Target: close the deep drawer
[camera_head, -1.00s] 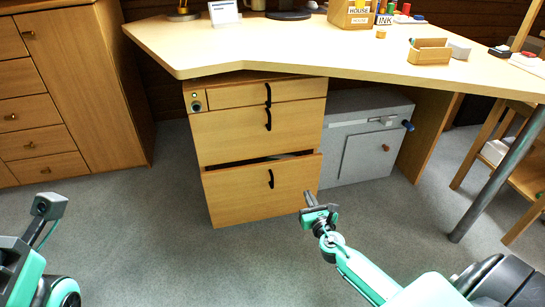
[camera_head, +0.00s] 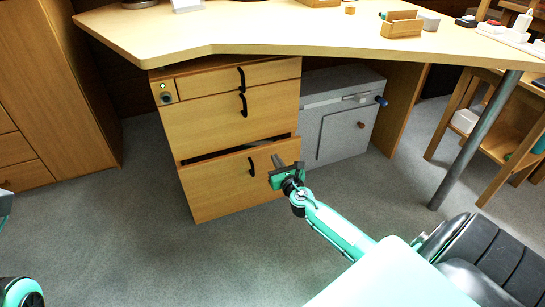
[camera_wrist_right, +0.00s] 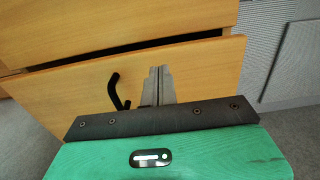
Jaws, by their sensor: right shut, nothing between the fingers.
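The deep drawer (camera_head: 228,186) is the bottom drawer of the wooden cabinet under the desk. It stands slightly open, with a dark gap along its top edge. Its black handle (camera_head: 251,167) is near the middle of its front; the handle also shows in the right wrist view (camera_wrist_right: 115,91). My right gripper (camera_head: 279,163) is in front of the drawer front's right part, right of the handle. In the right wrist view its fingers (camera_wrist_right: 160,84) are together and empty, over the upper front; contact cannot be told. My left gripper is out of view; only bits of my left arm show at the left edge.
Above the deep drawer are two shut drawers (camera_head: 232,115) with black handles. A grey cabinet (camera_head: 345,125) stands to the right under the desk (camera_head: 250,35). A metal desk leg (camera_head: 475,140) is farther right. The carpet (camera_head: 130,220) at left is clear.

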